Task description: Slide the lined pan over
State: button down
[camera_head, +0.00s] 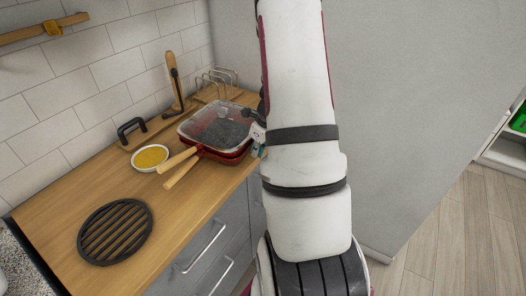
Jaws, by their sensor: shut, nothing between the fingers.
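A square red pan (215,132) with a dark interior sits on the wooden counter, towards the back. Two light wooden handles (181,173) stick out from it to the lower left, so it may be two stacked pans; I cannot tell. The lines inside are too small to make out. My gripper (257,141) is at the pan's right side, close to its rim and partly hidden by my arm. It is shut with nothing held. I cannot tell whether it touches the pan.
A round black slatted trivet (115,231) lies on the front left of the wooden counter (55,207). A white bowl of yellow food (151,157) stands left of the pan. A black handled item (132,131), an upright wooden-handled tool (175,82) and a wire rack (216,79) are behind.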

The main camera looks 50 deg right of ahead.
jog(key=shift+w, duration=0.1)
jog(key=w+b, duration=0.2)
jog(key=w, duration=0.6)
jog(key=shift+w, duration=0.2)
